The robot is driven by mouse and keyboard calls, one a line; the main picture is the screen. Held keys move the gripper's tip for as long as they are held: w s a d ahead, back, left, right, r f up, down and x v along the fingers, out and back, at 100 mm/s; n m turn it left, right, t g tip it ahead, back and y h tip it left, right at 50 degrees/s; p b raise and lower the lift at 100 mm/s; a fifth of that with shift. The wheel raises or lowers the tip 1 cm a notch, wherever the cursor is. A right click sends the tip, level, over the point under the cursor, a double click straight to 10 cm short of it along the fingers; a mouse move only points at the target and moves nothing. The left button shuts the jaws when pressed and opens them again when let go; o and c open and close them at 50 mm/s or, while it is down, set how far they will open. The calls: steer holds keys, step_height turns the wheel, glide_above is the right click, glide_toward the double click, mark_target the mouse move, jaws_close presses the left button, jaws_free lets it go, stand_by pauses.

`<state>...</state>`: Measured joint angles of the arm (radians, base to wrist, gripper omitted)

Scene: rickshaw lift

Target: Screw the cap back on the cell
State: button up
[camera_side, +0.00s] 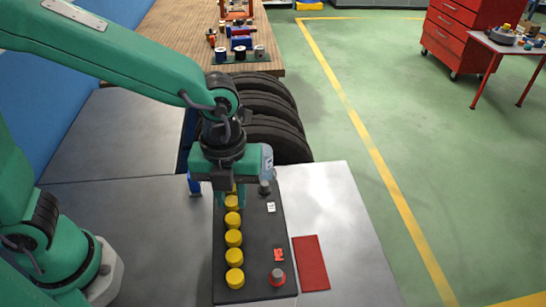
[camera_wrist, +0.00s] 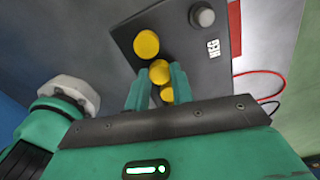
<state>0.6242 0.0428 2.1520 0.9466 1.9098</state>
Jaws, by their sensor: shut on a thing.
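The black battery case (camera_side: 258,225) lies on the grey bench with a row of round yellow caps along its top. My gripper (camera_side: 230,198) points down over the far end of the row. In the wrist view its green fingers (camera_wrist: 160,84) are shut on a yellow cap (camera_wrist: 160,71). Another yellow cap (camera_wrist: 146,43) sits ahead of the fingers, and a further one (camera_wrist: 167,95) shows partly between them. Nearer caps (camera_side: 234,238) are clear of the gripper in the side view. The held cap's underside and any cell opening below it are hidden.
A grey terminal (camera_wrist: 203,17) stands by the white NEG label (camera_wrist: 213,48). A clear bottle (camera_side: 267,160) is close beside my gripper. A red strip (camera_side: 310,263) lies right of the case. Dark tyres (camera_side: 275,125) stand behind.

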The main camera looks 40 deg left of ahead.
steer(key=shift+m, duration=2.2)
steer(key=o, duration=0.4)
steer(key=shift+o, duration=0.2)
steer(key=shift+n, duration=0.3)
steer(key=n, duration=0.5)
steer(key=shift+n, duration=0.3)
steer(key=n, duration=0.6)
steer(key=shift+n, duration=0.3)
steer(key=c, duration=0.4)
